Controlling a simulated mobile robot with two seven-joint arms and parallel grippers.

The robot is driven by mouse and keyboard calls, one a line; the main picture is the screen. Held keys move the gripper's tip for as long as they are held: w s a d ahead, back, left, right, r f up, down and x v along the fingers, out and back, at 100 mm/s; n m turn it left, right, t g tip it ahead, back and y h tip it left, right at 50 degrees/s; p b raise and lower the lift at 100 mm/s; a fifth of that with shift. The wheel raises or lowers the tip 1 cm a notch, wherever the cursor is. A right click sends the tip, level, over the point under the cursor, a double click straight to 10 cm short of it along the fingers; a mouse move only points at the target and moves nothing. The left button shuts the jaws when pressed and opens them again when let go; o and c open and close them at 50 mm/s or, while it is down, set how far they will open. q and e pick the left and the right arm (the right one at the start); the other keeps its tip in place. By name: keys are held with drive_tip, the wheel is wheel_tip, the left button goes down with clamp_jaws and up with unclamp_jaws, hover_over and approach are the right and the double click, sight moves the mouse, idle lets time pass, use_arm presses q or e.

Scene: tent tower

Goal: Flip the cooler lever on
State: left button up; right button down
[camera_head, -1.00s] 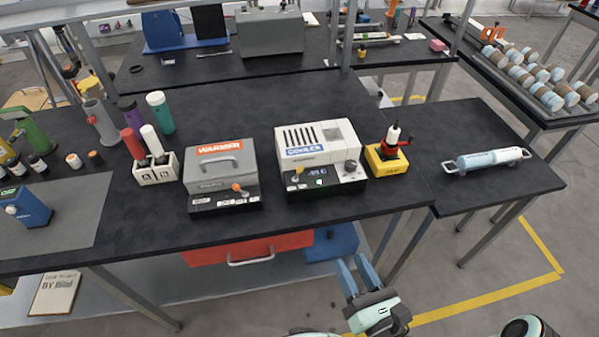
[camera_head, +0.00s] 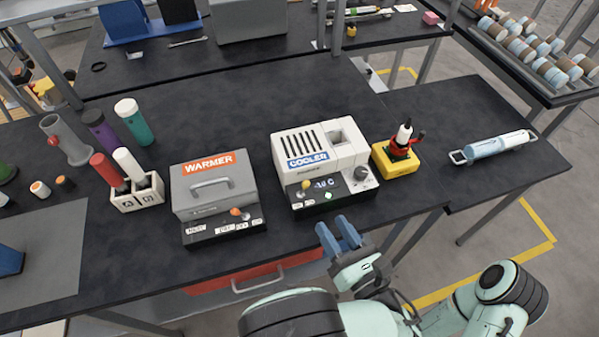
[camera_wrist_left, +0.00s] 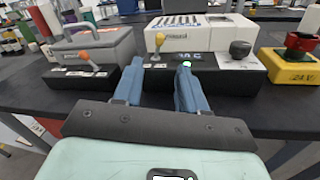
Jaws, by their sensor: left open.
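The white cooler (camera_head: 322,160) stands on the black table, with a blue COOLER label and a dark front panel with a lit display. Its lever (camera_head: 305,187) has a yellow knob and sits at the left of the front panel. In the left wrist view the lever (camera_wrist_left: 159,42) rises upright just beyond the fingers, between them. My left gripper (camera_head: 338,232) is open and empty, its blue fingers in front of the cooler's panel at the table's front edge, apart from the lever. It also shows in the left wrist view (camera_wrist_left: 158,82). My right gripper is not in view.
The grey warmer (camera_head: 212,190) with an orange-knobbed lever stands left of the cooler. A yellow box with a red and black top (camera_head: 397,160) stands close on its right. A two-slot holder (camera_head: 138,194) with red and white tubes is further left.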

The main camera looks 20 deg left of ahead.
sight(306, 181)
use_arm(q)
drive_tip(key=x, duration=1.3)
clamp_jaws()
